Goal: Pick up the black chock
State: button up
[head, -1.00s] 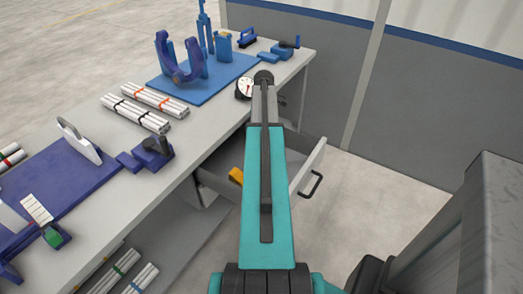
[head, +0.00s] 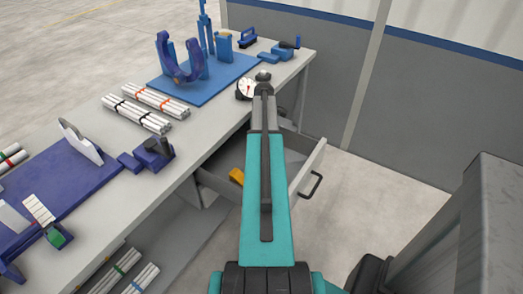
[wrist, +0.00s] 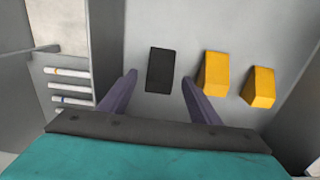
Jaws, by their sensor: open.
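The black chock (wrist: 160,70) lies on the floor of the open drawer in the wrist view. My gripper (wrist: 160,78) is open, and its two purple fingers show on either side of the chock's near end, with a gap on each side. How far the fingertips are above the chock I cannot tell. In the head view my arm hides the black chock and the gripper.
Two yellow chocks (wrist: 214,74) (wrist: 259,87) lie right of the black one, the nearer close to my right finger. The drawer (head: 306,178) stands open beside the workbench (head: 205,130). White pipes (wrist: 70,85) show at left.

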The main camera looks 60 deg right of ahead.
jog(key=shift+f, duration=0.5)
jog(key=shift+c, duration=0.4)
jog(key=c, duration=1.1)
